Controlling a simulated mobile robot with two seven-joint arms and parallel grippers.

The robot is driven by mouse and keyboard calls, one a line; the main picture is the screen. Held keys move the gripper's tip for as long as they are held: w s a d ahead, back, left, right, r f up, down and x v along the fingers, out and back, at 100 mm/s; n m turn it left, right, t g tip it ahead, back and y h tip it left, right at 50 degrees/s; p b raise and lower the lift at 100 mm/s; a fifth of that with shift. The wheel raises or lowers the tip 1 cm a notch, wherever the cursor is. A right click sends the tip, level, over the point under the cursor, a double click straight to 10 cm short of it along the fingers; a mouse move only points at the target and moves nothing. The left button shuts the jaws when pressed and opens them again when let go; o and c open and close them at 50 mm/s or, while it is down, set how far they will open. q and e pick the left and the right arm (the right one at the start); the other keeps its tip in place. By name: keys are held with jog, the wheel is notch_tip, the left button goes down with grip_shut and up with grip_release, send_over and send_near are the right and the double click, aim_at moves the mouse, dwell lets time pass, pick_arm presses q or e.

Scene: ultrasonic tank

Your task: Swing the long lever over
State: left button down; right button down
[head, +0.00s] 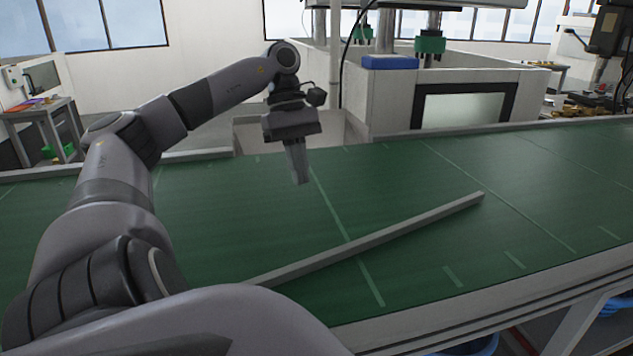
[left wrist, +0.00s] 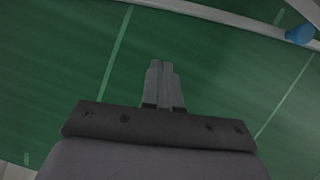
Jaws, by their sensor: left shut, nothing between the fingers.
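The long lever (head: 385,238) is a thin, straight grey bar lying low over the green surface. It runs from behind my arm at lower left to a free end at right. In the left wrist view the bar (left wrist: 215,13) crosses the top, with a blue round part (left wrist: 299,35) by its right end. The lever's near-left end is hidden in the head view. My left gripper (head: 300,182) points down on the far side of the lever, apart from it. Its fingers (left wrist: 161,66) are closed together and empty. My right gripper is not in view.
The green surface (head: 430,180) is mostly clear and has pale stripes. A pale machine (head: 385,98) with a dark-framed panel and a blue block (head: 390,62) stands behind it. A pale rail (head: 440,322) edges the near side. A side table (head: 40,112) stands at far left.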

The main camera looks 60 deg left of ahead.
pick_arm(q)
jog(key=b+x, duration=0.5)
jog(key=b, duration=0.1)
jog(key=shift+f, duration=0.35)
jog(key=b+x, duration=0.3)
jog(key=x, duration=0.1)
jog(key=shift+d+f, duration=0.15)
jog(key=shift+f, duration=0.2)
jog(key=d, duration=0.3)
jog(key=shift+r, duration=0.3)
jog(key=shift+d, duration=0.5)
